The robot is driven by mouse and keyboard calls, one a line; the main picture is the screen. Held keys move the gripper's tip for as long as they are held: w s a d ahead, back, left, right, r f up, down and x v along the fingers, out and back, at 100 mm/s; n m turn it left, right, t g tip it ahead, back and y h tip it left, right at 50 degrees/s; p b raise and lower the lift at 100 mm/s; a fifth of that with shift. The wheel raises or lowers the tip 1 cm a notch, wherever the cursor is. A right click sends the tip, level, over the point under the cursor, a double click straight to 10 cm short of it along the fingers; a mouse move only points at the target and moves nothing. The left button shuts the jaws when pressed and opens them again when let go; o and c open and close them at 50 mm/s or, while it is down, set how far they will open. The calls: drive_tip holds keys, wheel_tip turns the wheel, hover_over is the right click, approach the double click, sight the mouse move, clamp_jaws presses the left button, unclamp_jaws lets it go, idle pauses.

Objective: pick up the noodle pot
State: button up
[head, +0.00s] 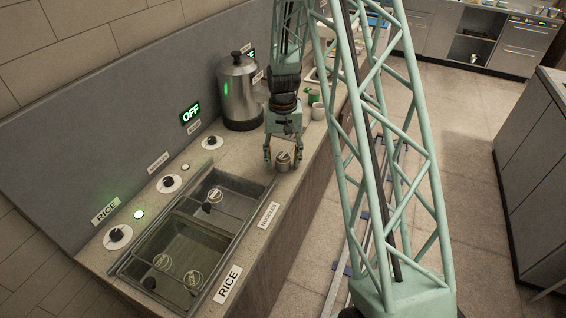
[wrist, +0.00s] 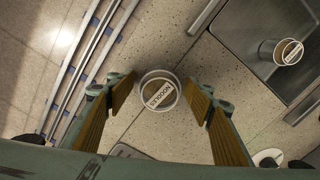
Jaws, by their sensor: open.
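The noodle pot (wrist: 159,92) is a small round pot with a pale rim and a lid label reading NOODLES. It stands on the speckled counter, close to the counter's edge. In the head view the pot (head: 283,160) sits just beyond the wells, partly hidden by my fingers. My gripper (head: 283,158) points down over it. In the wrist view my gripper (wrist: 160,100) is open, with one finger on each side of the pot and a gap showing on both sides. I cannot tell exactly how far the fingertips are above the counter.
Sunken wells (head: 187,235) with several pots in them lie beside the noodle pot. A metal urn (head: 240,95) stands behind, near the wall. A green cup (head: 312,96) and a pale cup (head: 318,111) stand farther along. The floor beyond the counter edge shows rails (wrist: 85,60).

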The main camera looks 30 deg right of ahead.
sight(283, 155)
drive_tip(key=c, duration=1)
drive_tip(key=shift+r, duration=0.15)
drive_tip(key=shift+r, duration=1.65)
drive_tip(key=s+d, duration=0.1)
drive_tip(key=s, duration=0.4)
drive_tip(key=s+d+r, duration=0.1)
drive_tip(key=s+d, duration=0.1)
drive_tip(key=s, duration=0.3)
drive_tip(key=s+d, duration=0.2)
drive_tip(key=s, duration=0.3)
drive_tip(key=shift+s+r, duration=0.1)
drive_tip(key=shift+r, duration=0.15)
